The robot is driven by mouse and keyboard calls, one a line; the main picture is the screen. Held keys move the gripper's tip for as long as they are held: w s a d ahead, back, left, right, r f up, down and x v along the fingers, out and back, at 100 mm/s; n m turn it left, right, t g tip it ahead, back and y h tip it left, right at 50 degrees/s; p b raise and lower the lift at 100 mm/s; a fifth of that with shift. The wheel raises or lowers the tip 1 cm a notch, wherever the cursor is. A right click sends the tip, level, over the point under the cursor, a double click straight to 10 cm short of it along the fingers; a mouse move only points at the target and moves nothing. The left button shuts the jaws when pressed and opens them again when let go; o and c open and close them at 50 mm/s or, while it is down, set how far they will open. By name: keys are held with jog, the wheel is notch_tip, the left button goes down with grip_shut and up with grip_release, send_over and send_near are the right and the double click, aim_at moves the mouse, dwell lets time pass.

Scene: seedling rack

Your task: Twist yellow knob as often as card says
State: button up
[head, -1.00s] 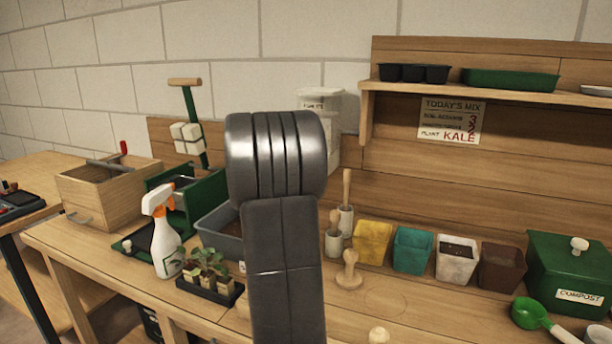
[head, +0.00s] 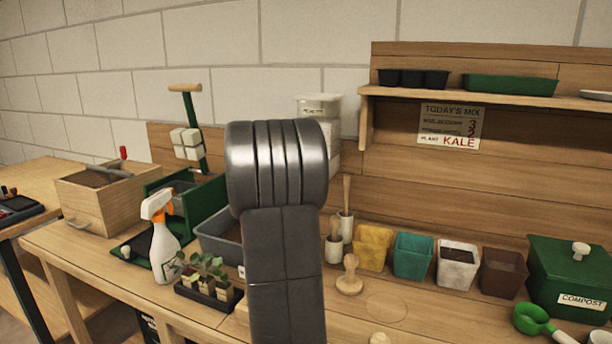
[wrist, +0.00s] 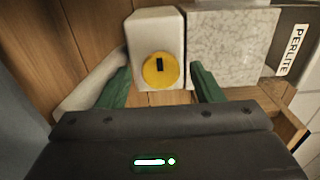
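The yellow knob (wrist: 160,70), round with a black mark on its face, sits on a white box-shaped body (wrist: 155,30) in the wrist view. My gripper (wrist: 158,78) is open, with one green finger on each side of the knob and a gap to it on both sides. In the head view my arm hides the knob and the gripper. The card (head: 450,126) hangs on the wooden back panel under the shelf. It reads TODAY'S MIX and KALE, with small red figures; the upper looks like a 3, the lower is unclear.
Beside the knob's body in the wrist view are a speckled block (wrist: 232,45) and a PERLITE label (wrist: 292,49). On the bench stand a spray bottle (head: 164,250), a seedling tray (head: 208,297), coloured pots (head: 413,257) and a green compost box (head: 570,272).

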jog(key=shift+s, duration=0.1)
jog(key=v, duration=1.3)
jog(key=shift+s, duration=0.3)
